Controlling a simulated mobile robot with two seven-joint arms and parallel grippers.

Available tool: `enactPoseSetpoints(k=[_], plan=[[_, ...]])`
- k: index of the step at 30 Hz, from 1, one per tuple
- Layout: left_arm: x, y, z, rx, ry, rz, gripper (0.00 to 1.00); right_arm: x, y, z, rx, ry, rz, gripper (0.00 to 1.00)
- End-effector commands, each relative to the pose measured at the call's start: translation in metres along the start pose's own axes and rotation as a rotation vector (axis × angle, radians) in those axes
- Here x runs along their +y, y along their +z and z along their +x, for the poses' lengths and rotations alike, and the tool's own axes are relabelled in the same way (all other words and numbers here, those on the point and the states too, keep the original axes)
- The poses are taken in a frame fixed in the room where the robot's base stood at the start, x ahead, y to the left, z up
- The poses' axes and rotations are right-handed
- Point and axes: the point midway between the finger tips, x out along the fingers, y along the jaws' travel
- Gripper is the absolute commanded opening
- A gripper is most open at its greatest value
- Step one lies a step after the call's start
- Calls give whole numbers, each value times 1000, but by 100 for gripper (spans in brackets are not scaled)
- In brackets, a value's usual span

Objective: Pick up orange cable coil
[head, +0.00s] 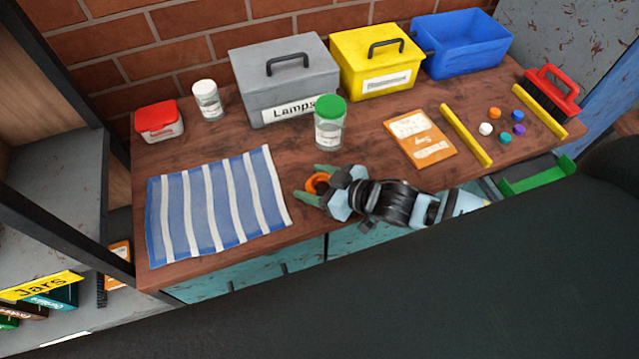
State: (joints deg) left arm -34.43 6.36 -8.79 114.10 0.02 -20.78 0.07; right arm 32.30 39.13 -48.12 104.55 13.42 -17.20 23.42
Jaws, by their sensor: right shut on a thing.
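The orange cable coil (317,182) is a small orange ring, partly hidden between the fingers of my right gripper (314,184). The right gripper, with green fingertips, is shut on the coil. It is at the front of the wooden table, just right of the striped cloth. I cannot tell whether the coil touches the table. My left gripper is not in view.
A blue-and-white striped cloth (217,206) lies to the left. A green-lidded jar (330,128) and a grey Lamps box (285,80) stand behind. An orange envelope (420,138), yellow bars (466,136) and several small caps lie to the right.

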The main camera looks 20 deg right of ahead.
Motion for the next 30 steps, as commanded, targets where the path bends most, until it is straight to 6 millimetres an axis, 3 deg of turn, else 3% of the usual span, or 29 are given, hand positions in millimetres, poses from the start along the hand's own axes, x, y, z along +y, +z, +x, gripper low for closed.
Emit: enactPoseSetpoints(k=[8, 13, 24, 30], plan=[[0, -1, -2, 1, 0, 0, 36, 1, -14, -6, 3, 1, -3, 36], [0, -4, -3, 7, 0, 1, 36, 0, -38, -15, 4, 0, -3, 36], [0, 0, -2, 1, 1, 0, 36, -95, -41, -14, 3, -5, 9, 36], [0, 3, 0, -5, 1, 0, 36, -134, -45, -15, 2, -3, 7, 36]])
